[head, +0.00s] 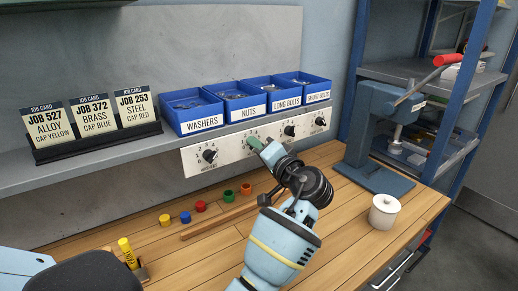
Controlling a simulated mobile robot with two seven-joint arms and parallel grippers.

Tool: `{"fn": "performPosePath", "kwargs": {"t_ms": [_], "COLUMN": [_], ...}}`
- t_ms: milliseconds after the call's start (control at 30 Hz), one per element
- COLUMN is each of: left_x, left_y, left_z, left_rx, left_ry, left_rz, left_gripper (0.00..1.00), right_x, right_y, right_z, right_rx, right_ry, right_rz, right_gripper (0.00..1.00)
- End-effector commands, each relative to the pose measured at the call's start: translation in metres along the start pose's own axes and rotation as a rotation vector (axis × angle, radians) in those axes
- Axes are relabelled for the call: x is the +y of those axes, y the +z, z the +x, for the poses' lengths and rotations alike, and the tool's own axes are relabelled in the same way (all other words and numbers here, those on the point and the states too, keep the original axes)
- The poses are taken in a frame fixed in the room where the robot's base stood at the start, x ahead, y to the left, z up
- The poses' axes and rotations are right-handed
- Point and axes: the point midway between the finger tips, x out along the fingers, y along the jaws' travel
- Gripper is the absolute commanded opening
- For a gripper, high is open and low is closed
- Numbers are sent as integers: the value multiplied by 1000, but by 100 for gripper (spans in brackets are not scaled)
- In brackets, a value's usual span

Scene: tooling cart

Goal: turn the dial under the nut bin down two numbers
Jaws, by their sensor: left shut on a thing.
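The nut bin (238,98) is a blue bin labelled NUTS on the shelf, second from the left. Below it the pale dial panel (231,148) carries a row of black dials with numbers. My left gripper (256,144) is at the panel under the nut bin, its greenish fingertips shut on the dial there. The fingers and wrist hide that dial, so its pointer and setting cannot be read. My right gripper is not in view.
The washers dial (209,155) is left of my gripper; the long bolts dial (289,130) and short bolts dial (320,121) are close on its right. Coloured caps lie on the wooden bench (340,235).

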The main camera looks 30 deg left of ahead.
Motion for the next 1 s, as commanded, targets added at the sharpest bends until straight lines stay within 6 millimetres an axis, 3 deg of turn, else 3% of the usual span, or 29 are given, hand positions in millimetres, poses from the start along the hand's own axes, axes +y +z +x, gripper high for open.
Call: {"fn": "performPosePath", "kwargs": {"t_ms": [300,333,467,767,1000], "left_x": [1,1,1,0,3], "left_y": [0,0,0,0,1], "left_z": [0,0,0,-1,-28], "left_rx": [-2,-2,-1,0,0], "left_ry": [3,3,2,2,5], "left_rz": [-2,-2,-1,-1,-1], "left_gripper": [1,26,44,45,45], "right_x": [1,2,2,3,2], "right_y": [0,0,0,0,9], "right_z": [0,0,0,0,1], "right_rx": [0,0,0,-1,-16], "right_ry": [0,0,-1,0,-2], "right_rz": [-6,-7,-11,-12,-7], "right_gripper": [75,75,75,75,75]}}
